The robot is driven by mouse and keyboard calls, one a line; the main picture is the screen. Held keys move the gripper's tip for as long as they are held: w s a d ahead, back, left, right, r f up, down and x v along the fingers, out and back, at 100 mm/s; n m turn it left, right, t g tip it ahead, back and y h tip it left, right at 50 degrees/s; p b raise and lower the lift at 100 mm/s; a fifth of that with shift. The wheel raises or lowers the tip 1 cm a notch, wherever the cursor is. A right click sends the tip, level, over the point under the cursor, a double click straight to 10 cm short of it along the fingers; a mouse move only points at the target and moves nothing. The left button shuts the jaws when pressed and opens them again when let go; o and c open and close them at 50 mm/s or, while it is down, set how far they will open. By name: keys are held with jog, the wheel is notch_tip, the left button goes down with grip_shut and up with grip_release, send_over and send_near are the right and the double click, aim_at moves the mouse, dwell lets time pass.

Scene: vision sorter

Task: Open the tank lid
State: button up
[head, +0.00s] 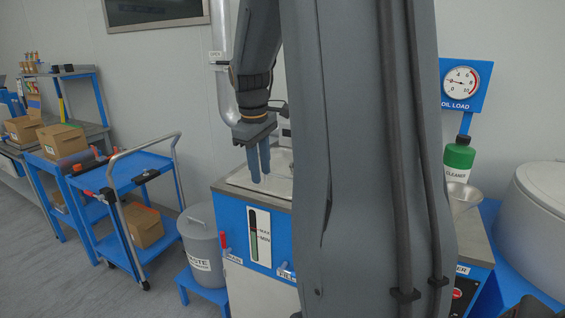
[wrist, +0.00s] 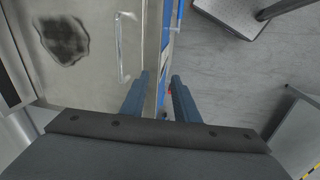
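The tank (head: 235,210) stands at the middle of the head view, with a blue front, a level gauge and a metal top. Its pale metal lid (wrist: 95,75) lies flat and looks closed in the wrist view, with a dark stain. A thin bar handle (wrist: 122,48) stands along its right side. My gripper (head: 259,180) points down over the tank top. In the wrist view my gripper (wrist: 161,78) has its fingers apart with nothing between them, over the tank's front edge, right of and apart from the handle. My arm hides part of the tank in the head view.
A grey waste bin (head: 203,245) sits on a blue step beside the tank. A vertical pipe (head: 222,75) rises behind.

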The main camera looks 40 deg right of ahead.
jog(key=d+r, duration=0.4)
jog(key=d, duration=0.3)
jog(key=p, duration=0.2)
send_over(282, 189)
jog(key=shift+n, duration=0.4)
notch_tip(282, 189, down, 7)
jog(key=shift+s+a+f, duration=0.1)
jog(key=shift+f, duration=0.1)
jog(key=shift+c, duration=0.3)
grip_shut()
